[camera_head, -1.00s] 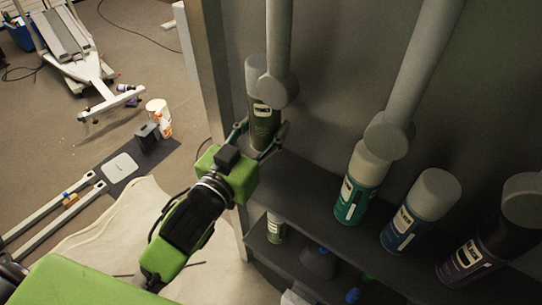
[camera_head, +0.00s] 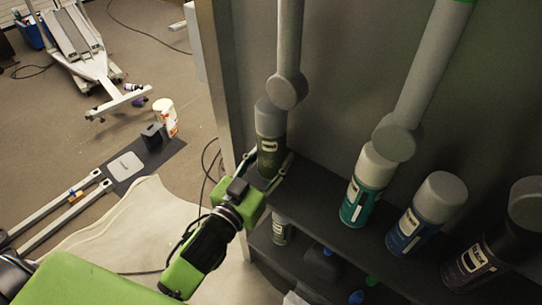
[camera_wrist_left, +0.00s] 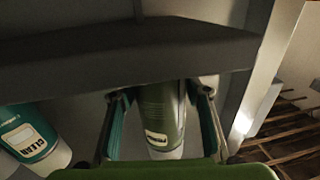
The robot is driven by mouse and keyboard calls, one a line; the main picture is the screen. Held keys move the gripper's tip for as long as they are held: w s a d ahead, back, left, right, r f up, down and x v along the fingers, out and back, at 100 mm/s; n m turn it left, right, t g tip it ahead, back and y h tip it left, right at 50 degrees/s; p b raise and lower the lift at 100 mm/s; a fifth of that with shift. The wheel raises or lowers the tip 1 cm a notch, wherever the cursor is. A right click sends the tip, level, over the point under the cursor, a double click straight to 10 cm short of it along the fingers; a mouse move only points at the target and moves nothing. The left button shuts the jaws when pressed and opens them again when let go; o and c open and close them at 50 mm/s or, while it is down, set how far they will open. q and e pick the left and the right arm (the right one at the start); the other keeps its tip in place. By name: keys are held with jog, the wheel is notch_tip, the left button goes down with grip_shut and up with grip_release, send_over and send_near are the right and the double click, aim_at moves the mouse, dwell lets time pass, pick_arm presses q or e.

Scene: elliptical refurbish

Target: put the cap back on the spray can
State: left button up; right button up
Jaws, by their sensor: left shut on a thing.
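An olive green spray can (camera_head: 271,150) with a pale grey top stands upright at the left end of the dark shelf. My left gripper (camera_head: 268,165) is shut on its lower body, one finger on each side. In the left wrist view the green can (camera_wrist_left: 161,115) sits between the two fingers (camera_wrist_left: 160,108). The can's grey top (camera_head: 269,118) is partly behind a round-ended grey bar; I cannot tell whether it is a separate cap. My right gripper is not in view.
Teal (camera_head: 360,200), blue (camera_head: 408,232) and dark (camera_head: 472,264) cans stand to the right on the shelf (camera_head: 330,185). Two grey bars (camera_head: 289,50) with round ends are close above. A small can (camera_head: 281,230) stands on the lower shelf.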

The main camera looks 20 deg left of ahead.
pick_arm(q)
jog(key=o, duration=1.3)
jog(key=shift+f, duration=0.1)
jog(key=shift+o, duration=0.3)
jog(key=shift+r, duration=0.3)
jog(key=s+a+b, duration=0.2)
jog(key=s, duration=1)
jog(key=shift+a, duration=0.15)
jog(key=shift+w+f, duration=0.1)
